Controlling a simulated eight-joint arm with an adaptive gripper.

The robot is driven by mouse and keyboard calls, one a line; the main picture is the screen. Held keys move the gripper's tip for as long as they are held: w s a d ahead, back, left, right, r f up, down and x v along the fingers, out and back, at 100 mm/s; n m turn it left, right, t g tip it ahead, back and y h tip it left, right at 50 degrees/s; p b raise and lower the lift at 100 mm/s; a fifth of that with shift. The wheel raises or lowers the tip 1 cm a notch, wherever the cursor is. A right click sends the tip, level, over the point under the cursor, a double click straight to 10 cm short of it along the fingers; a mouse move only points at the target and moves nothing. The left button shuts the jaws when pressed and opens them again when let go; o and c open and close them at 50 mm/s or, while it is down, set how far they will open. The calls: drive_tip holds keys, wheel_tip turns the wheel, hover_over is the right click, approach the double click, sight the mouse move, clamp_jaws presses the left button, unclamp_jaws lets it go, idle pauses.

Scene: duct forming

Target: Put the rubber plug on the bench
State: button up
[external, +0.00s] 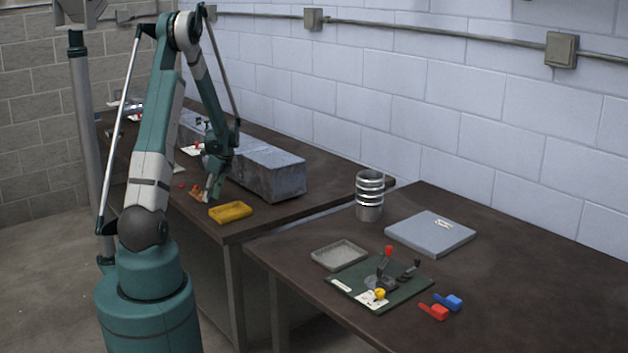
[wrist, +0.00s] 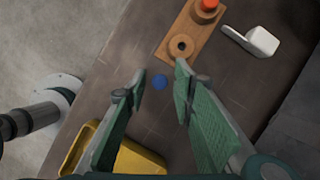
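A small blue round piece (wrist: 160,82), perhaps a rubber plug, rests on the dark bench (wrist: 128,62) in the wrist view. I cannot tell which is the task's rubber plug. My gripper (wrist: 160,84) is open, its green-padded fingers on either side of the blue piece with gaps. In the external view my gripper (external: 212,193) is low over the bench beside the wooden block (external: 197,195).
A yellow tray (external: 231,212) lies near the bench's front edge. A long grey metal duct (external: 270,173) stands behind my gripper. A white piece (wrist: 258,40) lies beside the wooden block. A second bench (external: 540,270) holds a metal canister (external: 369,196) and a green lever panel (external: 400,285).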

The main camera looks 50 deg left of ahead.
drive_tip(key=shift+r, duration=0.2)
idle(0.3)
drive_tip(key=p+v, duration=0.1)
drive_tip(key=v, duration=1.1)
drive_tip(key=shift+w, duration=0.1)
idle(0.8)
drive_tip(key=w+d+r+n+t, duration=0.1)
drive_tip(key=d+r+n+t, duration=0.1)
drive_tip(key=d+r, duration=0.6)
drive_tip(key=d+r+n+t, duration=0.1)
drive_tip(key=d+r, duration=0.2)
drive_tip(key=d, duration=0.9)
drive_tip(key=w+d+r+n+t, duration=0.1)
drive_tip(key=d+r+n+t, duration=0.1)
drive_tip(key=d+r, duration=0.6)
drive_tip(key=s+d+n+t+h, duration=0.1)
drive_tip(key=s+d, duration=0.3)
drive_tip(key=d, duration=0.5)
drive_tip(key=s+d+n+t+h, duration=0.1)
drive_tip(key=s+d+n+t, duration=0.1)
drive_tip(key=s+d, duration=0.3)
drive_tip(key=s+d+n+t+h, duration=0.1)
drive_tip(key=s+d+n+h, duration=0.1)
drive_tip(key=d, duration=1.2)
drive_tip(key=s+n, duration=0.1)
drive_tip(key=s, duration=0.1)
drive_tip(key=shift+s+r+n, duration=0.3)
drive_tip(key=shift+s+n, duration=0.1)
